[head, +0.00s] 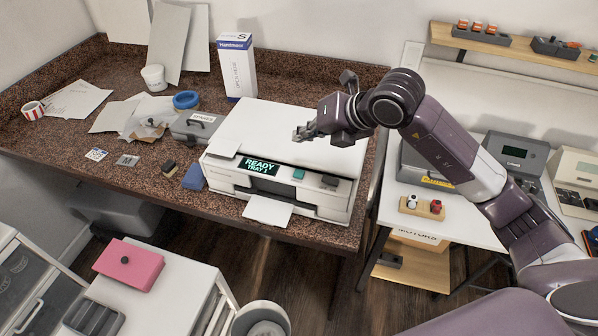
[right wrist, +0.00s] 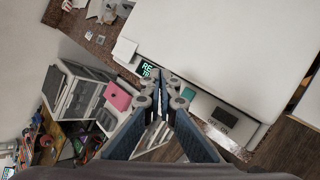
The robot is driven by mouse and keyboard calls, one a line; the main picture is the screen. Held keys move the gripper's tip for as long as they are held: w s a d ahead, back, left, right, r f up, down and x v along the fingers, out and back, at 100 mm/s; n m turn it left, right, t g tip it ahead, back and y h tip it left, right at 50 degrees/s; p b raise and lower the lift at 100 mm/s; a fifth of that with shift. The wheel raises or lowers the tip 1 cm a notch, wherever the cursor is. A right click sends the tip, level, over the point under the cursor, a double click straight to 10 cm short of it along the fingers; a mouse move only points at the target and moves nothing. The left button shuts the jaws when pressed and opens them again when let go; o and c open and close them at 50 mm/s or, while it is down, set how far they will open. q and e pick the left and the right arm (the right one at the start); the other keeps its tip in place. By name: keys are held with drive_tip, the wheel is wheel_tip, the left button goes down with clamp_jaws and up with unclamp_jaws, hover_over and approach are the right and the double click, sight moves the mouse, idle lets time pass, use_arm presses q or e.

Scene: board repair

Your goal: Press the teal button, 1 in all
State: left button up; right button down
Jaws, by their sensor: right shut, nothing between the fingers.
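The teal button (head: 298,174) is a small block on the front panel of the white printer (head: 275,125), right of the display (head: 259,167) that reads "READY TRAY 1". In the right wrist view the teal button (right wrist: 188,94) shows just right of my fingertips. My right gripper (head: 298,136) is above the printer's top, behind the button in the head view, apart from it. It is shut and empty; its fingertips (right wrist: 171,78) meet in the right wrist view. My left gripper is not in view.
A dark switch (head: 330,180) marked off and on sits right of the button. A paper tray (head: 268,210) sticks out in front. A blue block (head: 194,177) and a grey box (head: 197,128) stand left of the printer. A tall white carton (head: 237,68) stands behind.

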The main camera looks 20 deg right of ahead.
drive_tip(key=shift+f, duration=0.1)
drive_tip(key=b, duration=0.5)
hover_over(301, 174)
wheel_tip(301, 174, down, 8)
drive_tip(key=shift+r, duration=0.25)
drive_tip(key=shift+f+b, duration=0.4)
drive_tip(key=shift+f, duration=0.2)
idle(0.7)
drive_tip(key=shift+f+b, duration=0.4)
drive_tip(key=shift+b, duration=0.15)
